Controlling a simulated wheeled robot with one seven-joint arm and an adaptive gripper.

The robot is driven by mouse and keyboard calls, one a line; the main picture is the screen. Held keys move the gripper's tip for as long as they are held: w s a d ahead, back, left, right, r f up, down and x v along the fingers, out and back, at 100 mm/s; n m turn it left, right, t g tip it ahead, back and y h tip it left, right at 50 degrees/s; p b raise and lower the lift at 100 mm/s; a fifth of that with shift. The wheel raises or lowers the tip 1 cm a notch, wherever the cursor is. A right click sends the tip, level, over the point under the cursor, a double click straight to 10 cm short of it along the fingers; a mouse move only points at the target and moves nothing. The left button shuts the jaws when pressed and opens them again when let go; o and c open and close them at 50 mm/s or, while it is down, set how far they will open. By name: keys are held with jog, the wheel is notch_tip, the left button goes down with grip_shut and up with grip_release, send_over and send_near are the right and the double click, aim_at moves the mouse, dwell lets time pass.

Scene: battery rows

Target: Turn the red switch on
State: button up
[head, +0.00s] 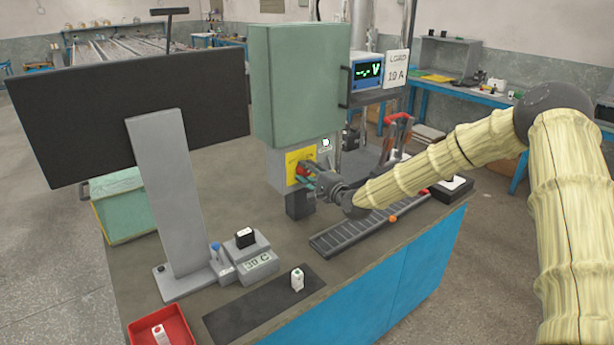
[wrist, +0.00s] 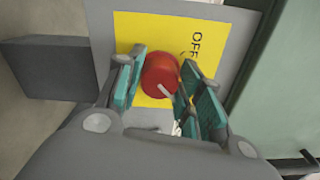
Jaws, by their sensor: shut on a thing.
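The red switch (wrist: 159,74) is a round red knob with a pale pointer line, on a yellow plate (wrist: 140,28) with the printed word OFF beside it. In the wrist view the knob sits between the teal finger pads of my gripper (wrist: 163,85), and my gripper is shut on it. In the head view the red switch (head: 302,168) shows small on the yellow plate of a grey box (head: 279,172), under a green cabinet. My gripper (head: 310,180) reaches it from the right and hides part of it. Other markings on the plate are partly hidden by the fingers.
The green cabinet (head: 300,85) stands above the switch box. A large dark monitor (head: 60,115) is at left. A grey device (head: 250,255), a dark mat (head: 262,305) with a white item, a red tray (head: 178,322) and a ribbed rack (head: 350,235) are on the bench.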

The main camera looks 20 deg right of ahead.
jog(key=shift+d, duration=0.1)
dwell(0.3)
jog(key=o, duration=1)
jog(key=shift+s, duration=0.1)
jog(key=v, duration=1.1)
jog(key=shift+s, duration=0.4)
jog(key=shift+d, duration=0.1)
